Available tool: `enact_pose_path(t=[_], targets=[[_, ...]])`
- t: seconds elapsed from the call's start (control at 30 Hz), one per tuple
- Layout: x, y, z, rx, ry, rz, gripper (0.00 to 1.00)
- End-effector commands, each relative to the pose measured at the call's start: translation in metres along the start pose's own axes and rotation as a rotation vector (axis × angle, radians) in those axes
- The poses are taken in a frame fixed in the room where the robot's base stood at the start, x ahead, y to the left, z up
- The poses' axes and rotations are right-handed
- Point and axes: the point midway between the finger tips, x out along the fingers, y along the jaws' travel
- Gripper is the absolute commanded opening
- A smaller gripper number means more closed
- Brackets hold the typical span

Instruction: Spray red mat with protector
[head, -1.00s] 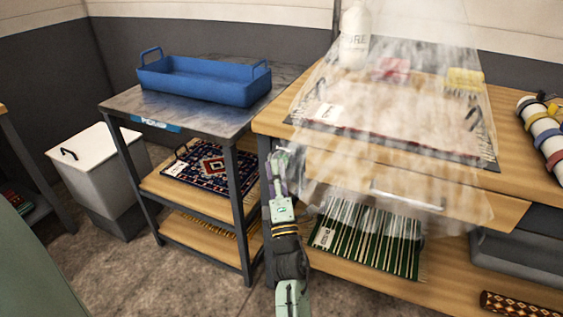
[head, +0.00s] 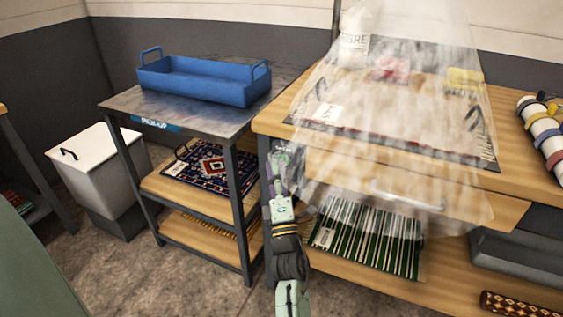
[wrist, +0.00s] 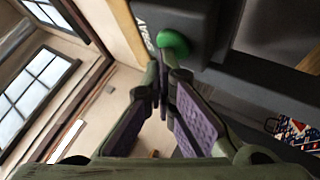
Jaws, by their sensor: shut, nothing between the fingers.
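A mat (head: 400,128) lies flat on the wooden bench, with a pale tag (head: 327,113) at its left and dark handles at both sides. White spray mist (head: 400,95) hangs in a cone over it, so its colour is hard to tell; a reddish line shows along its front edge. My gripper (head: 279,160) is shut and empty at the bench's left front corner. In the wrist view its fingertips (wrist: 160,88) are just below a round green button (wrist: 173,43) on a dark panel lettered SPRAY. I cannot tell whether they touch it.
A white bottle (head: 355,38), a red item (head: 392,69) and a yellow item (head: 464,78) stand at the bench's back. Left is a metal-topped table (head: 185,110) with a blue tray (head: 205,88). A patterned mat (head: 212,165) and a green striped mat (head: 367,236) lie on lower shelves.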

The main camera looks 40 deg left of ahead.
Motion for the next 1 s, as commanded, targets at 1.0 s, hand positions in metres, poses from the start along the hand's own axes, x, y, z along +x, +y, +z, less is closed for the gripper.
enact_pose_path(t=[1.0], targets=[[-0.028, 0.017, -0.020, 0.000, 0.001, 0.000, 0.00]])
